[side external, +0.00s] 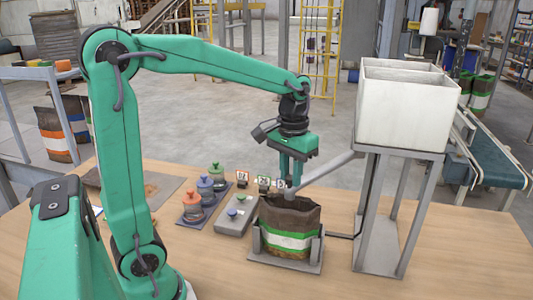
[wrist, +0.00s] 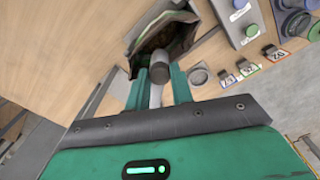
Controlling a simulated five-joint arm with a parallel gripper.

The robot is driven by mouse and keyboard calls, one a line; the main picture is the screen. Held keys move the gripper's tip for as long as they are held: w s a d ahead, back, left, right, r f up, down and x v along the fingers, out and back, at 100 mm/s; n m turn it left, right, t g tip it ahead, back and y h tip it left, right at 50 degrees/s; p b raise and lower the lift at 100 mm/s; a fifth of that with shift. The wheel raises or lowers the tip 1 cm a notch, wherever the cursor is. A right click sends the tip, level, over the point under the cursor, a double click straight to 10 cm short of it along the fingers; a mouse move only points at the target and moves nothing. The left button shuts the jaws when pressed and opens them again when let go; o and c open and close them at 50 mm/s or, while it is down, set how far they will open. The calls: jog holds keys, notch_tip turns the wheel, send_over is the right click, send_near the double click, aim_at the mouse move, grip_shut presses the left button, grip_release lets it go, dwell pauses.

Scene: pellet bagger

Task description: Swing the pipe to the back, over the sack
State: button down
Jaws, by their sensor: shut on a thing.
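The grey pipe (side external: 328,170) slopes down to the left from the stand under the white hopper. My gripper (side external: 287,183) is shut on the pipe near its free end. In the wrist view, my gripper's two green fingers (wrist: 160,90) lie on either side of the pipe (wrist: 158,68). The open brown sack (side external: 290,240), with green and white bands, stands upright in a grey holder below the gripper. In the wrist view, the pipe's end overlaps the edge of the mouth of the sack (wrist: 177,28); the height between them is unclear.
The white two-part hopper (side external: 402,110) stands on a tall metal frame (side external: 407,215) right of the sack. A grey button box (side external: 236,214), several lidded pots (side external: 205,187) and small numbered cards (side external: 243,178) are to the left and behind. The table's front right is clear.

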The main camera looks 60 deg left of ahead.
jog(key=shift+d, duration=0.15)
jog(key=c, duration=1.2)
grip_release()
jog(key=shift+r, duration=3.95)
jog(key=s+d+f+m+t, duration=0.1)
jog(key=s+f+t, duration=0.1)
jog(key=s, duration=0.4)
jog(key=s+d+f+m+t, duration=0.2)
jog(key=s+f+t, duration=0.1)
jog(key=s, duration=0.4)
jog(key=shift+d+f+t, duration=0.3)
jog(key=shift+f, duration=0.25)
